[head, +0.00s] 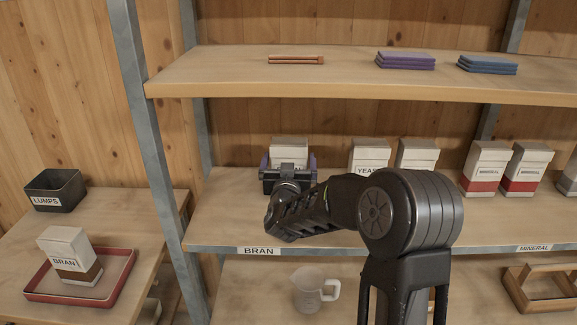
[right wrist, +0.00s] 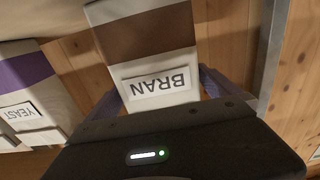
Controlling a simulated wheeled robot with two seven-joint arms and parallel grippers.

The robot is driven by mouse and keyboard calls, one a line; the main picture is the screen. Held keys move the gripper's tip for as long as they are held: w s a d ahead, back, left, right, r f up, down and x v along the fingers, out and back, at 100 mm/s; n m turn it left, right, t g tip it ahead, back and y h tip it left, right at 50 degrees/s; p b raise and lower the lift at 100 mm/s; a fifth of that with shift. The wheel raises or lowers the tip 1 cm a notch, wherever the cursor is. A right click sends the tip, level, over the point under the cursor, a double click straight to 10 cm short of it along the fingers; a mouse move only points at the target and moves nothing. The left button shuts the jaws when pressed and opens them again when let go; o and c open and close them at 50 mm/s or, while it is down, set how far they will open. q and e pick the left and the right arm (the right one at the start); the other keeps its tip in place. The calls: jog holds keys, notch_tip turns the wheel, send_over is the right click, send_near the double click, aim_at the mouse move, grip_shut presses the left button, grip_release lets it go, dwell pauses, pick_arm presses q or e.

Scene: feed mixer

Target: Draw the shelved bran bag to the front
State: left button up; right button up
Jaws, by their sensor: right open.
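The shelved bran bag (head: 290,146), white with a brown band, stands on the middle shelf (head: 225,218) behind the BRAN label (head: 259,251). Its BRAN print shows upside down in the right wrist view (right wrist: 150,50). My right gripper (head: 288,160) is at the bag's front, open, with one purple-grey finger on each side of it. Whether the fingers touch the bag cannot be told. The gripper hides the bag's lower part in the head view. My left gripper is not in view.
A yeast bag (head: 369,154) stands to the right, with another pale bag beside it. Mineral bags (head: 486,168) stand farther right. The upper shelf (head: 330,72) is overhead. Another bran bag (head: 68,255) stands in a red tray (head: 60,297) at left. A jug (head: 308,290) stands below.

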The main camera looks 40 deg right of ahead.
jog(key=shift+w+d, duration=0.2)
jog(key=c, duration=1.3)
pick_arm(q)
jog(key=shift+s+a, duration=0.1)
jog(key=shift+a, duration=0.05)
pick_arm(e)
jog(key=shift+s, duration=0.1)
